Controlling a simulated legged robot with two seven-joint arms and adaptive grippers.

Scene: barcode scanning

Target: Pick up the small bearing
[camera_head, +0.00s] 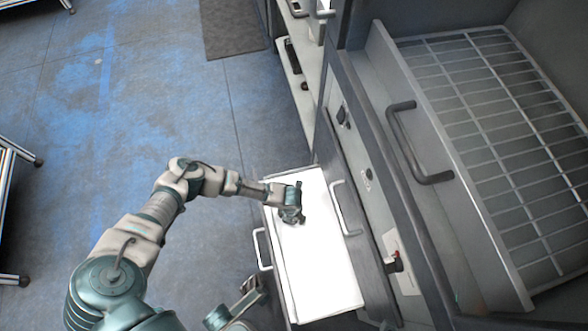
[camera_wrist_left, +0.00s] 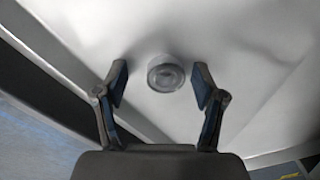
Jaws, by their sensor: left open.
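The small bearing (camera_wrist_left: 165,75) is a round grey ring with a darker rim. In the left wrist view it rests on a pale surface (camera_wrist_left: 240,55). My left gripper (camera_head: 292,215) is open above the white drawer surface (camera_head: 320,265) in the head view. In the left wrist view its two fingers stand on either side of the bearing, with gaps between. I cannot tell how far the fingertips are above the surface. In the head view the bearing cannot be made out and seems hidden by the gripper. A teal and dark part of mine shows at the bottom; I cannot tell its gripper state.
The white drawer has a handle (camera_head: 262,248) at its left edge. A grey cabinet with a metal grid rack (camera_head: 490,130) and a dark handle (camera_head: 432,178) stands on the right. A small red knob (camera_head: 397,256) shows at the cabinet front. Blue-grey floor (camera_head: 120,110) lies open on the left.

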